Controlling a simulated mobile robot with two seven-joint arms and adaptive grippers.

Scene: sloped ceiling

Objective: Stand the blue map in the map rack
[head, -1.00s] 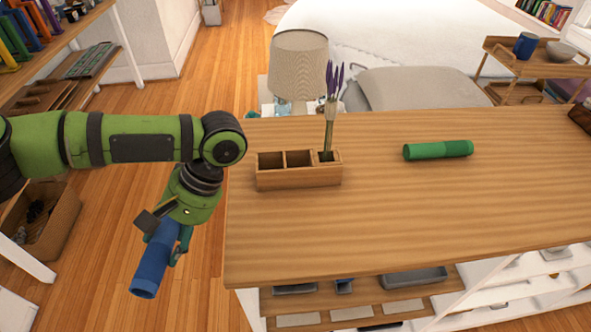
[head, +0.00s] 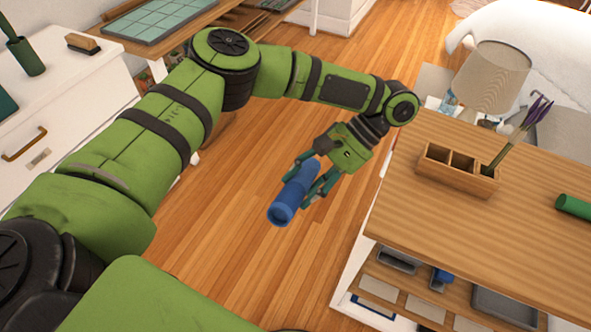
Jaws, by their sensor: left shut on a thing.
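The blue map (head: 293,196) is a rolled blue tube. My left gripper (head: 309,180) is shut around it and holds it tilted in the air over the floor, left of the table's edge. The near open end of the tube faces down and toward me. The map rack (head: 452,182) is a small wooden block with three square compartments, standing on the tabletop to the right of the gripper. Its left and middle compartments look empty. My right gripper is out of view.
A green roll (head: 574,207) lies on the wooden tabletop (head: 440,225) at the right edge. A lamp (head: 491,77) stands behind the table. Shelves with trays (head: 505,305) are below the tabletop. A white cabinet (head: 60,125) is at left.

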